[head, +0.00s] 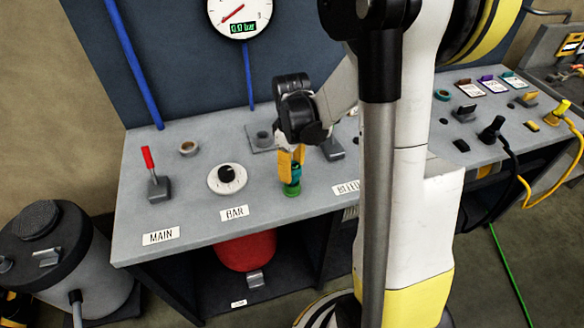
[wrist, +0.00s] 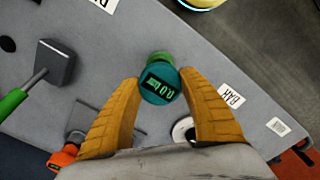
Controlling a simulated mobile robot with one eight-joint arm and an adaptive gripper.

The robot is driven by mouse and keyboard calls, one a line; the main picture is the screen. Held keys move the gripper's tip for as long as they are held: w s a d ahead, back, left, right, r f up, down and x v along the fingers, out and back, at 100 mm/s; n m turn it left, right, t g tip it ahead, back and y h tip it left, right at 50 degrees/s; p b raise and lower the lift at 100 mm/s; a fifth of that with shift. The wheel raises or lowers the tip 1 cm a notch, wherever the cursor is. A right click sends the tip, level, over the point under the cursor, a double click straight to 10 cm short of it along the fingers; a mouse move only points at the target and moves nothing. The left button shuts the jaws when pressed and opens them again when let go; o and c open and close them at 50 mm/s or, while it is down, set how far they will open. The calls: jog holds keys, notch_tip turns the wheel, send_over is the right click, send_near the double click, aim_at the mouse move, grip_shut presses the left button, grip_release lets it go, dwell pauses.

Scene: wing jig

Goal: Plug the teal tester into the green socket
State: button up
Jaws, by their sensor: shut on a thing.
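My gripper (head: 291,158) has yellow-orange fingers and points down over the bench, between the BAR dial and the BLEED label. It is shut on the teal tester (head: 294,172), a short round piece between the fingertips. In the wrist view the teal tester (wrist: 160,97) sits between both fingers (wrist: 160,78) and its small display reads about 0.0 bar. The green socket (head: 292,190) shows directly below the tester, on the bench. A green rim (wrist: 162,57) shows just beyond the tester in the wrist view. I cannot tell whether tester and socket are joined or only close.
The MAIN lever (head: 150,160) with a red handle and the BAR dial (head: 227,178) stand left of my gripper. A grey block with a green handle (wrist: 57,62) is near the fingers. A round gauge (head: 240,15) hangs above. The bench front edge is near.

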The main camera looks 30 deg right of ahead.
jog(key=shift+f, duration=0.15)
jog(key=o, duration=1.2)
notch_tip(320, 180, up, 12)
jog(key=shift+r, duration=0.1)
jog(key=s+a+m+t+b, duration=0.2)
jog(key=s+a, duration=0.1)
jog(key=a, duration=0.1)
jog(key=s+a+f+m+t+b, duration=0.1)
jog(key=s+a+m+t+b, duration=0.1)
jog(key=s+a, duration=0.2)
jog(key=s+a+m+t+b, duration=0.1)
jog(key=s+a+t+b, duration=0.1)
jog(key=a, duration=0.3)
jog(key=shift+s+a+f+m+t, duration=0.2)
jog(key=shift+s+t, duration=0.1)
jog(key=shift+s, duration=0.15)
jog(key=shift+s+a+f+m+t, duration=0.1)
jog(key=shift+s+f+m+t, duration=0.1)
jog(key=shift+s+t, duration=0.15)
